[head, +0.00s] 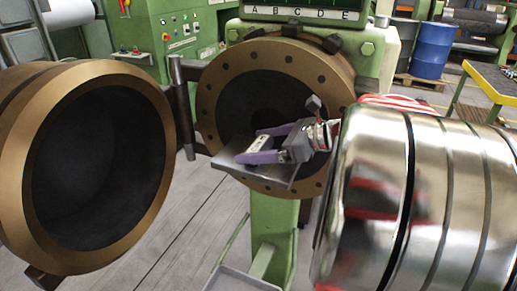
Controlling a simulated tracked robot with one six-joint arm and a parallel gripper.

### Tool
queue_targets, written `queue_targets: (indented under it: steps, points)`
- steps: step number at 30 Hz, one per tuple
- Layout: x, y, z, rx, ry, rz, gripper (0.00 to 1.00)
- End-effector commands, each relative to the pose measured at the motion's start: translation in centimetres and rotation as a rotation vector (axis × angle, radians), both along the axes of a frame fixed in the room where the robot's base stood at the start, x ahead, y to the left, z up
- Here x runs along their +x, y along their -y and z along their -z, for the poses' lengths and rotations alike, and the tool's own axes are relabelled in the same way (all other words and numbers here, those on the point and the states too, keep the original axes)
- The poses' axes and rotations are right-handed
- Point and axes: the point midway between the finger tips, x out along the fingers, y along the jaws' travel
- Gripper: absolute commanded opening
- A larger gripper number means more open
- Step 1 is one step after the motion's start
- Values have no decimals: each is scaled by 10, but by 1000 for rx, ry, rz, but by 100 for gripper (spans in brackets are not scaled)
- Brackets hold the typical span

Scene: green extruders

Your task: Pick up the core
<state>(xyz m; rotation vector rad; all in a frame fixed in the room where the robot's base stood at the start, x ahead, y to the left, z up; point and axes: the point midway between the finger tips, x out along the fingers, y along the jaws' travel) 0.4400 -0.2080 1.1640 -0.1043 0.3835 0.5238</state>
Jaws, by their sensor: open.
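My gripper (248,146) is in the middle of the head view, in front of the round opening of the green extruder. Its two purple fingers are apart, pointing left. A small pale piece with dark marks (257,145) shows between the fingers; I cannot tell for sure whether it is the core or whether the fingers touch it. A flat grey metal plate (277,184) lies below the gripper at the lower front of the opening. No other thing that is clearly the core shows.
The extruder's brown bolted flange (210,112) surrounds the dark opening. A large brown ring-shaped door (158,100) stands swung open at the left. A green control cabinet (190,25), a blue barrel (432,48) and a yellow-edged table (490,85) are behind.

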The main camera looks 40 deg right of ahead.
Motion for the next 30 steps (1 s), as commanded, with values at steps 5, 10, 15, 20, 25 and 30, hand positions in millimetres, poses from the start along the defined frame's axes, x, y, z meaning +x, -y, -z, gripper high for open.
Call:
queue_targets:
  steps: [5,10,15,20,25,30]
  points:
    - [0,0,0,0,0,0,88]
    - [0,0,0,0,0,0,84]
    - [0,0,0,0,0,0,72]
    - [0,0,0,0,0,-1,61]
    - [0,0,0,0,0,-1,49]
    - [0,0,-1,0,1,0,44]
